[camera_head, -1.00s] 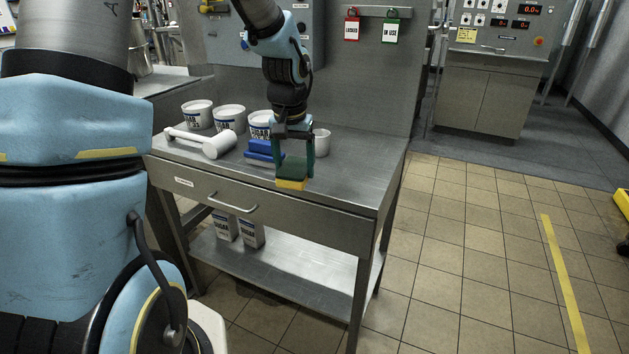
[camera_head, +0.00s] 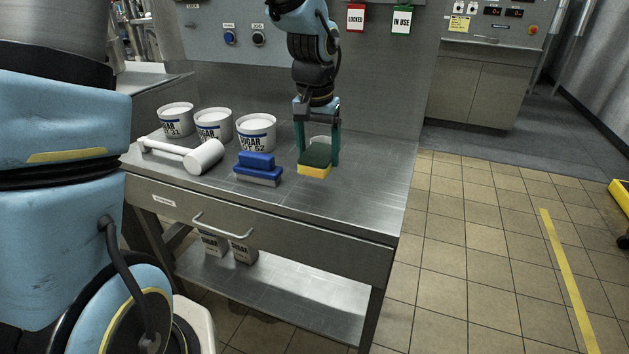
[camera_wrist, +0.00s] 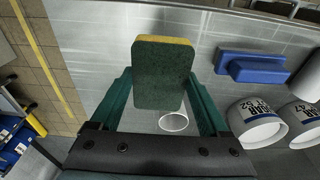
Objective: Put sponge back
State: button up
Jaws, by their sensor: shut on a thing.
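The sponge (camera_head: 315,162), green on top with a yellow layer below, is at the right part of the steel table top (camera_head: 350,190). My gripper (camera_head: 318,158) points down with its green fingers on either side of the sponge and is shut on it. In the wrist view the sponge (camera_wrist: 163,75) sits between the fingertips, its green face toward the camera. I cannot tell whether its underside touches the table.
A blue brush (camera_head: 258,168) lies just left of the sponge, and a white mallet (camera_head: 190,155) further left. Several white sugar tubs (camera_head: 256,133) stand behind. A white cup (camera_wrist: 173,122) is close behind the sponge. The table's front right is clear.

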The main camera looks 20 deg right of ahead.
aim_at(319, 194)
notch_tip(319, 194, down, 8)
jog(key=shift+r+p, duration=0.15)
jog(key=shift+p, duration=0.35)
jog(key=o, duration=1.2)
jog(key=shift+c, duration=0.2)
jog(key=r, duration=0.4)
jog(key=r+b, duration=0.1)
jog(key=r, duration=0.3)
jog(key=s+a+r, duration=0.1)
jog(key=r, duration=0.3)
jog(key=s+a+f+n, duration=0.1)
jog(key=a+f+n, duration=0.1)
jog(key=a, duration=1.2)
jog(key=s+a+f+n, duration=0.1)
jog(key=a+f+n, duration=0.2)
jog(key=a, duration=1.2)
jog(key=shift+s+n+t+y, duration=0.3)
jog(key=shift+s+n+y, duration=0.1)
jog(key=shift+n, duration=0.8)
